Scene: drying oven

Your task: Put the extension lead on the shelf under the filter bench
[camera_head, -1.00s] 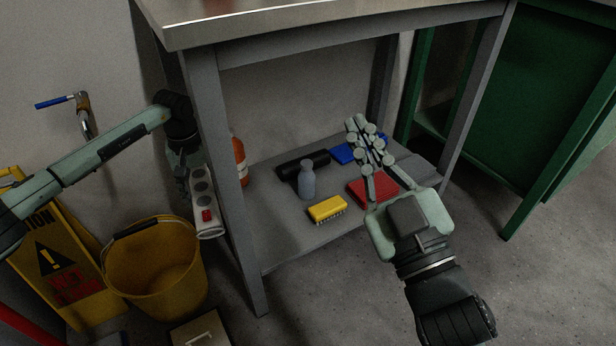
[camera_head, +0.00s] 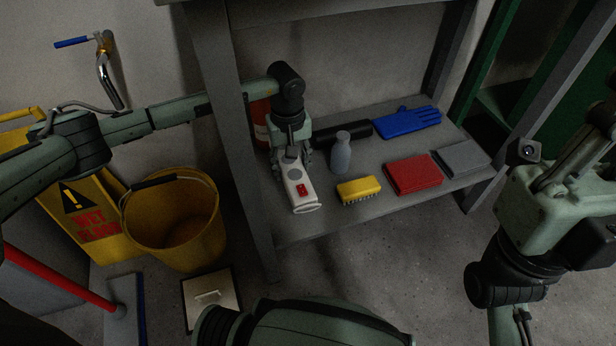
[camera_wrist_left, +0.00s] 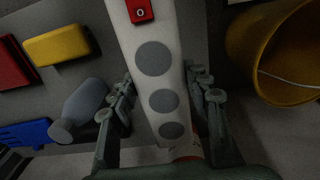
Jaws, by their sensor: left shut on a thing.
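The extension lead (camera_head: 301,190) is a white bar with grey round sockets and a red switch. My left gripper (camera_head: 291,158) is shut on it and holds it over the left part of the shelf (camera_head: 335,219) under the filter bench (camera_head: 255,200). I cannot tell whether it touches the shelf. In the left wrist view the lead (camera_wrist_left: 152,60) lies between the fingers of my left gripper (camera_wrist_left: 165,90). My right gripper (camera_head: 590,140) is partly in view at the right, outside the bench; its finger state is unclear.
On the shelf are a grey bottle (camera_head: 341,154), yellow brush (camera_head: 358,188), red block (camera_head: 412,174), grey block (camera_head: 461,157), blue glove (camera_head: 408,121), black cylinder (camera_head: 352,131) and orange bottle (camera_head: 261,122). A yellow bucket (camera_head: 172,225) and wet-floor sign (camera_head: 90,215) stand left.

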